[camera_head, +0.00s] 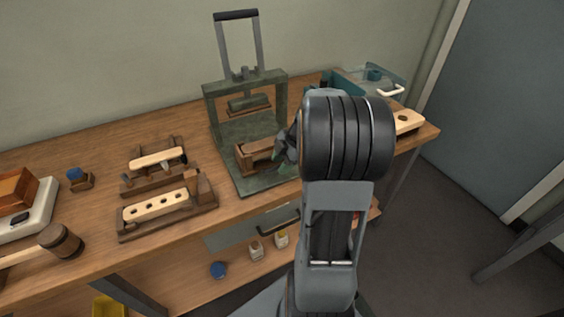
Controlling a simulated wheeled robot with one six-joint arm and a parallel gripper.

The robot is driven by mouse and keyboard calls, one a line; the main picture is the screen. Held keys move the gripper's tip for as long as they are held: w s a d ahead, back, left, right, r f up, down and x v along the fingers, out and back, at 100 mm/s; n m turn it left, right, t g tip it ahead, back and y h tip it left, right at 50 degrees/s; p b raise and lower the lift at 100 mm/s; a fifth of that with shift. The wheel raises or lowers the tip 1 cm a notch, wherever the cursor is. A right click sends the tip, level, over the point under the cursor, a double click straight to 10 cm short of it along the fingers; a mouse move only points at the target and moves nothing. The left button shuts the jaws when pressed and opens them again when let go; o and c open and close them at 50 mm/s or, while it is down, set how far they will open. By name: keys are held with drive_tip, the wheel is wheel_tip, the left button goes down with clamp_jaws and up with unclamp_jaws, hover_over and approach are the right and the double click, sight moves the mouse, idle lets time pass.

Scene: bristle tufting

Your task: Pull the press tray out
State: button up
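The press (218,107) is a dark green frame with an upright lever handle, standing on the workbench. A brown wooden block-like piece, which looks like the press tray (248,160), sits on the green base plate in front of the press frame. My gripper (284,152) is at the right end of this piece, mostly hidden behind my wrist. I cannot tell whether it touches the piece, or whether its fingers are open or shut.
Left of the press stand a wooden fixture with a holed pale block (158,205), another holder (157,160) and a blue-capped jar (78,178). A mallet (60,241) lies at far left. A clear teal box (372,82) stands at back right. A lower shelf holds small bottles.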

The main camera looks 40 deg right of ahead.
drive_tip(key=shift+r, duration=0.1)
drive_tip(key=p+v, duration=0.1)
drive_tip(key=v, duration=1.2)
drive_tip(key=shift+r, duration=0.3)
drive_tip(key=shift+d, duration=0.1)
drive_tip(key=s+a+r+m+h+p, duration=0.1)
drive_tip(key=s+a+m+p, duration=0.1)
drive_tip(key=a+m, duration=0.3)
drive_tip(key=s+a+r+m+h+p, duration=0.1)
drive_tip(key=a+m+p, duration=0.4)
drive_tip(key=a, duration=0.5)
drive_tip(key=s+a+r+m+h+p, duration=0.2)
drive_tip(key=s+a+r+m+p, duration=0.1)
drive_tip(key=a+m, duration=0.3)
drive_tip(key=shift+s+a+r+t+p, duration=0.25)
drive_tip(key=shift+s+a+t+p, duration=0.15)
drive_tip(key=shift+s+a+p, duration=0.4)
